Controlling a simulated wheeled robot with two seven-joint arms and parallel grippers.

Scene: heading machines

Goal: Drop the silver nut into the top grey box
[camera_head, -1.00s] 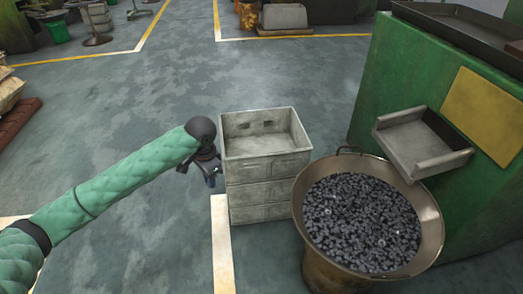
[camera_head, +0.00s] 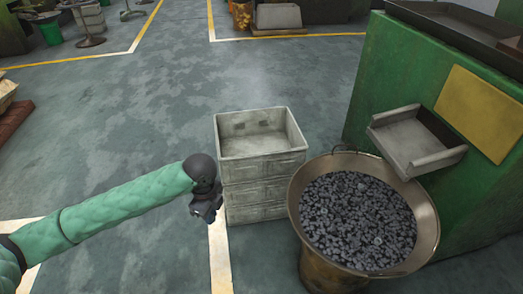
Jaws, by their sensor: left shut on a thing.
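The top grey box (camera_head: 262,160) is the uppermost of a stack of grey boxes in the middle of the camera_head view. Its open top shows an empty-looking inside. My left gripper (camera_head: 207,212) is at the left side of the stack, below the box's rim and outside it. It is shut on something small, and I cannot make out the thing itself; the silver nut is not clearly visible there. My right gripper is not in view.
A wide metal pan (camera_head: 430,225) full of small dark metal nuts stands to the right of the boxes. A green machine (camera_head: 370,90) with a grey chute (camera_head: 415,140) stands behind it. The floor (camera_head: 110,130) to the left is clear.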

